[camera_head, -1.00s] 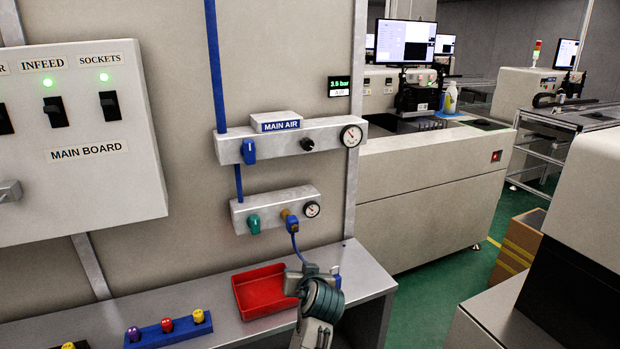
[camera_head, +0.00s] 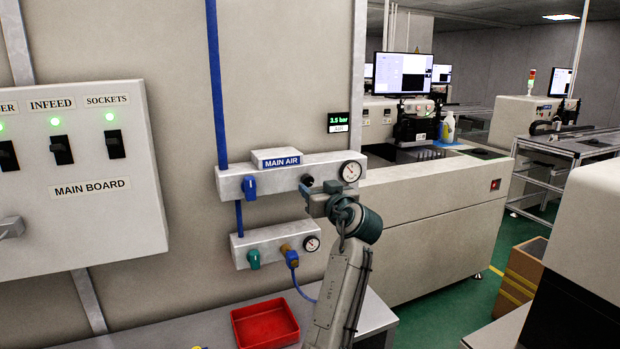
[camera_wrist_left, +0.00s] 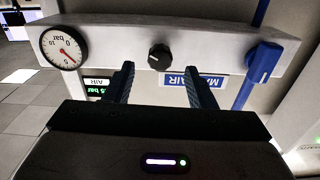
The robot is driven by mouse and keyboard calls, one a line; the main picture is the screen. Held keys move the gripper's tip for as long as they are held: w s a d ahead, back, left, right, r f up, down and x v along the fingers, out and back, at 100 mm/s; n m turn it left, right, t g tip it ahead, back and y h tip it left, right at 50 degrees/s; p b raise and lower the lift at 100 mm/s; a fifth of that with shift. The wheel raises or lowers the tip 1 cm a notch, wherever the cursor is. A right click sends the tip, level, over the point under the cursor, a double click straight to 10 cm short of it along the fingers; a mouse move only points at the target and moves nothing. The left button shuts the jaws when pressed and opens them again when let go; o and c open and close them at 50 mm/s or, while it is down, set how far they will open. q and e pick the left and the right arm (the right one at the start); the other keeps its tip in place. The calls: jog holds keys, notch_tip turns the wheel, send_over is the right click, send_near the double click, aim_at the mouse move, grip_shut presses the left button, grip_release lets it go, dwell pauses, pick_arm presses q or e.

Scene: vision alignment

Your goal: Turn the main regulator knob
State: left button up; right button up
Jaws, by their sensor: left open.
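The main regulator knob is a small black knob (camera_head: 307,180) on the front of the grey MAIN AIR block (camera_head: 232,184), between a blue valve handle (camera_head: 249,187) and a round gauge (camera_head: 350,171). My left gripper (camera_head: 310,196) is close in front of the knob, partly over its lower side in the head view. In the left wrist view the picture is upside down. There the black knob (camera_wrist_left: 159,57) shows just beyond the gap between the two open fingers (camera_wrist_left: 159,76); the fingers look apart from it. My right gripper is not in view.
A lower block (camera_head: 270,244) carries a green handle (camera_head: 253,259), a blue fitting with a hose, and a gauge. A red tray (camera_head: 265,323) lies on the bench below. A digital display (camera_head: 339,121) reads about 3.5 bar. A switch board (camera_head: 80,185) hangs at left.

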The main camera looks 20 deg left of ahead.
aim_at(309, 182)
pick_arm(q)
jog(key=shift+p+x, duration=0.65)
jog(key=shift+x, duration=1.7)
jog(key=shift+c, duration=0.2)
jog(key=c, duration=0.9)
